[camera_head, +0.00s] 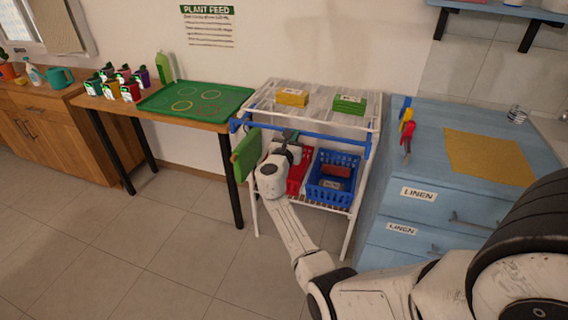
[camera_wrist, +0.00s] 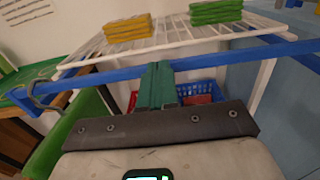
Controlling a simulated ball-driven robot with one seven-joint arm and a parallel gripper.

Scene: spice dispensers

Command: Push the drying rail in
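The drying rail (camera_head: 300,135) is a blue bar along the front of a white wire rack. It stands out in front of the rack's top shelf, with brackets at its ends. It crosses the wrist view (camera_wrist: 225,61) from side to side. My gripper (camera_head: 291,137) is at the rail's front, left of its middle. In the wrist view, the dark green fingers (camera_wrist: 157,78) are together with no clear gap and overlap the rail. I cannot tell whether they touch it. A green cloth (camera_head: 246,155) hangs at the rail's left end.
The rack's top shelf (camera_head: 322,100) holds a yellow stack (camera_head: 292,97) and a green stack (camera_head: 349,104). Below are a blue basket (camera_head: 334,176) and a red one (camera_head: 299,172). A blue linen cabinet (camera_head: 418,194) stands close right; a table with a green tray (camera_head: 196,101) stands left.

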